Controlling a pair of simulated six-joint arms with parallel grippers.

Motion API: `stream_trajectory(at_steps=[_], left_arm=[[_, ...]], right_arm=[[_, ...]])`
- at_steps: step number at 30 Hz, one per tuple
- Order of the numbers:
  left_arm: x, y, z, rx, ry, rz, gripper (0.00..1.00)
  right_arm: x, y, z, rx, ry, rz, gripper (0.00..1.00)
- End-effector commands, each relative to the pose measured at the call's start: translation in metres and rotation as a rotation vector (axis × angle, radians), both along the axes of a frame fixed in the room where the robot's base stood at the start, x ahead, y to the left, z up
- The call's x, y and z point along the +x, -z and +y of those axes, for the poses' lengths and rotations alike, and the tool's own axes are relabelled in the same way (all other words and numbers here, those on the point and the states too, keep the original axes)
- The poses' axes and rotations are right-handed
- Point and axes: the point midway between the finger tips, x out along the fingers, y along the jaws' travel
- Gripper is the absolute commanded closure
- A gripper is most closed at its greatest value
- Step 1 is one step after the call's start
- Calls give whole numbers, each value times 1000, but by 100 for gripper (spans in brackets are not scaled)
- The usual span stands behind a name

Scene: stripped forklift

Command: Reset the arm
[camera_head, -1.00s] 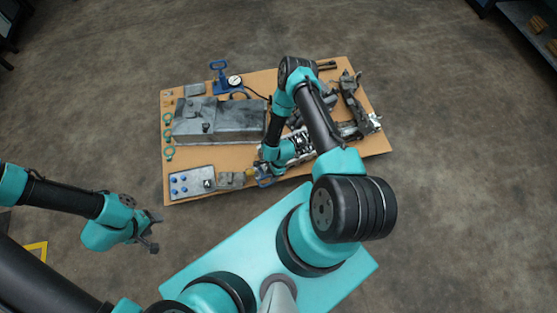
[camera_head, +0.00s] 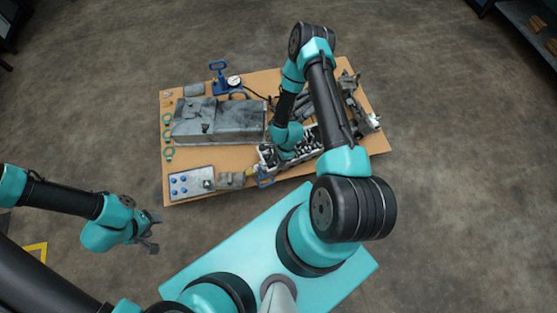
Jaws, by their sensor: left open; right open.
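My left gripper (camera_head: 152,232) is open and empty over the bare floor, left of my teal base and apart from the wooden table (camera_head: 225,160). My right arm rises from the base, bends at a high elbow and comes down over the table. Its wrist and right gripper (camera_head: 287,155) are above a silver metal assembly (camera_head: 306,142) near the table's front middle. The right fingertips are mostly hidden by the wrist, and I see nothing held. I cannot tell whether they touch the assembly.
A large grey metal block (camera_head: 225,125) lies left of the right arm. A blue pump with a gauge (camera_head: 228,80) stands behind it. A tray with blue pieces (camera_head: 192,172) is at the front left, below teal rings (camera_head: 169,132). Dark metal parts (camera_head: 356,100) fill the right side.

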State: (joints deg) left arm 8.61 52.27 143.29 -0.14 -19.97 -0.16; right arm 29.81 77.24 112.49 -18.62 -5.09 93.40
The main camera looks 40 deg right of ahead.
Motion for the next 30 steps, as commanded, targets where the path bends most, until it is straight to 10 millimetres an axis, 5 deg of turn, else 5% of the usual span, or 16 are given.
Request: stream_trajectory(at_steps=[14, 30], left_arm=[[0, 0, 0, 0, 0, 0, 47], [0, 0, 0, 0, 0, 0, 47]], right_arm=[[3, -10, 3, 1, -53, -32, 58], [6, -138, 48, -14, -820, -422, 58]])
